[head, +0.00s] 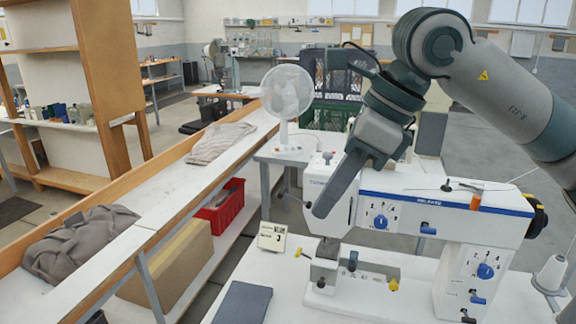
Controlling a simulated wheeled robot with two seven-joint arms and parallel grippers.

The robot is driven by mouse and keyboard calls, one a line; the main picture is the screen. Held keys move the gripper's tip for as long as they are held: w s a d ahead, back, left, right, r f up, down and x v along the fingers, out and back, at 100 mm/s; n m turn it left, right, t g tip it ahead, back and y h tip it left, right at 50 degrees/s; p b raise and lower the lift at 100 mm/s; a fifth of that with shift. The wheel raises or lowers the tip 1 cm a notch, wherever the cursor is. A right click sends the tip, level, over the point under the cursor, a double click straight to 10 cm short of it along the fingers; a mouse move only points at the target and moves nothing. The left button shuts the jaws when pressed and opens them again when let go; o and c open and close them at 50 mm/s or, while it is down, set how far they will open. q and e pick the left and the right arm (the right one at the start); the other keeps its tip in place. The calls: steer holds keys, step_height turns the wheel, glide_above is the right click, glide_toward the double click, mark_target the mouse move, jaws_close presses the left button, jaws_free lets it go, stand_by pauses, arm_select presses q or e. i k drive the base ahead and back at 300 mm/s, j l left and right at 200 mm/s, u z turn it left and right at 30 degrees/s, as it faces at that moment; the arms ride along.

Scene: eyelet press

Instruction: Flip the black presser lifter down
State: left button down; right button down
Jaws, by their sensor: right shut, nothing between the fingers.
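The white sewing machine with a blue stripe (450,207) stands on a white table at the right. My right gripper (324,211) comes down from the upper right in front of the machine's head. Its fingers are shut and empty, pointing down and left, and overlap the left end of the head in the picture. Part of the head is hidden behind the gripper. My left gripper is not in view.
A small sign (272,237) and a dark flat pad (242,303) are on the table left of the machine. A thread cone (552,273) stands at the right. A white fan (287,95) stands behind. A long bench with grey cloth (80,238) runs along the left.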

mark_target(282, 193)
steer(key=i, duration=0.9)
